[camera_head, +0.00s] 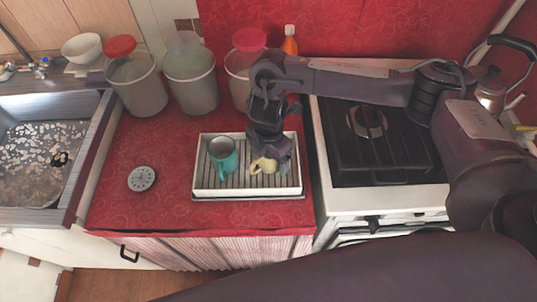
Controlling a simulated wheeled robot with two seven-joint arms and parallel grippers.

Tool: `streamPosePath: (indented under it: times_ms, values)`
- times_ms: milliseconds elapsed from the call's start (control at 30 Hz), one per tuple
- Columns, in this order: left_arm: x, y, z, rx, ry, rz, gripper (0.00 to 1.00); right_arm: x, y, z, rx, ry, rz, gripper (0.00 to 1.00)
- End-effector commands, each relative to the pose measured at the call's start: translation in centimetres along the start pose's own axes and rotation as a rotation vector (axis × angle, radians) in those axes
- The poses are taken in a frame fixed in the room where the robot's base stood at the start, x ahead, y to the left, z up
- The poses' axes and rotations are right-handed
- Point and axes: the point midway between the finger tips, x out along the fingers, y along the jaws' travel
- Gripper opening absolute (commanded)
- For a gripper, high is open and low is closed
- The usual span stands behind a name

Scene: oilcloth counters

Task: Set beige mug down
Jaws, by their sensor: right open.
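The beige mug (262,166) is on the ribbed white tray (247,192), at its right half, partly hidden by my right gripper. My right gripper (268,157) comes down from above, close around or against the mug, with its jaws open. Whether the fingers touch the mug cannot be told. My left gripper is not in view.
The tray lies on a red patterned counter (180,205). A round grey dial (142,179) lies to its left. Several lidded canisters stand behind, including one with a red lid (138,85). A stove (375,150) is at right, a sink (40,160) at left.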

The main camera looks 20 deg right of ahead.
Motion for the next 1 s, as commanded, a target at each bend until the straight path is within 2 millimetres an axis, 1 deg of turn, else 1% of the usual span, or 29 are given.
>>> streamPosePath:
  times_ms: [133, 233, 367, 500, 700, 833, 1000]
  values:
    - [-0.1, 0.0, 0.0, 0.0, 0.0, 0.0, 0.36, -0.2, 0.0, 0.0, 0.0, 0.0, 0.0, 0.86]
    - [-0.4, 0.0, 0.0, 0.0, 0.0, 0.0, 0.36, -1.0, 0.1, 0.0, -0.001, -0.002, 0.003, 0.86]
    - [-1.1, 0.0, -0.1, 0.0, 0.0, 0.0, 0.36, -3.3, 0.1, 0.1, -0.002, -0.005, 0.005, 0.86]
    - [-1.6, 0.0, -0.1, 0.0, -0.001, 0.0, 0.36, -6.3, 0.1, 0.1, -0.003, -0.005, 0.006, 0.86]
    - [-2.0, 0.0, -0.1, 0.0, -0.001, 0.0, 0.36, -10.0, 0.1, 0.1, -0.002, -0.004, 0.005, 0.86]
    - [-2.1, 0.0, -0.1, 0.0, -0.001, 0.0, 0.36, -11.5, 0.1, 0.1, -0.001, -0.002, 0.002, 0.86]
    - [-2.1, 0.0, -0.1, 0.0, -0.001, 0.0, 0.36, -12.3, 0.0, 0.0, 0.0, 0.0, 0.001, 0.86]
